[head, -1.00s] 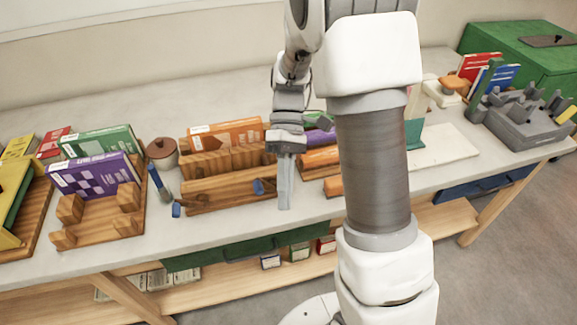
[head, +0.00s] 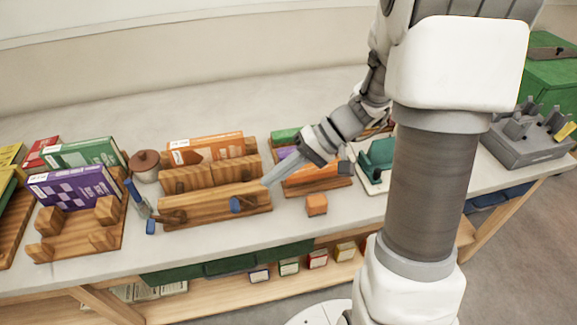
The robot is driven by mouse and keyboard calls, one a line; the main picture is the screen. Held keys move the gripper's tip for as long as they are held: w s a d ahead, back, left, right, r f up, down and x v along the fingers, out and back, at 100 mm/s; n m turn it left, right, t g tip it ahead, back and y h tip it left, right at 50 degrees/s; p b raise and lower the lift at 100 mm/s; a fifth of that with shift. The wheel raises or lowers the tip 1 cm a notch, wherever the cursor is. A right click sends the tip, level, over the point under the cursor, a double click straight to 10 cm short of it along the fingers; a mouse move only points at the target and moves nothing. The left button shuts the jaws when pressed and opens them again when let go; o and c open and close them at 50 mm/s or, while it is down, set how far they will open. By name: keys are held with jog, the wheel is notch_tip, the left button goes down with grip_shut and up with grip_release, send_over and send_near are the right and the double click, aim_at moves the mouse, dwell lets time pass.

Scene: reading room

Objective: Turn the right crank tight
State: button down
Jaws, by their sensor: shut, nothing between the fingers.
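A wooden press (head: 205,212) stands near the front edge of the table, with an orange book (head: 215,143) upright in or behind its wooden boards. On its front are two small cranks. The left crank (head: 151,227) also has a blue knob, set lower at the press's left end. My gripper (head: 265,183) is shut and empty, tilted down to the left, its tips just up and right of the right crank. Whether the tips touch the press's front board is unclear.
A purple book (head: 75,187) stands in a wooden holder at left, beside a brown lidded pot (head: 145,165). A small orange block (head: 316,204) lies right of the press. A grey slotted holder (head: 527,140) stands far right. My arm hides part of the table.

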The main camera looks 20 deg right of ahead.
aim_at(233, 205)
jog(key=x, duration=0.7)
jog(key=shift+a+f+b, duration=0.2)
jog(key=shift+a+b, duration=0.05)
jog(key=shift+b, duration=0.1)
jog(key=shift+a+r+h+p, duration=0.1)
jog(key=shift+a+h+p, duration=0.25)
jog(key=shift+h, duration=0.15)
jog(key=shift+a+h+p, duration=0.35)
jog(key=shift+a+h, duration=0.25)
jog(key=shift+h, duration=0.2)
jog(key=shift+a+f+h+b, duration=0.25)
jog(key=shift+f+h+b, duration=0.05)
jog(key=shift+f, duration=0.15)
jog(key=shift+a+f+b, duration=0.15)
jog(key=shift+a+b, duration=0.05)
jog(key=shift+b, duration=0.3)
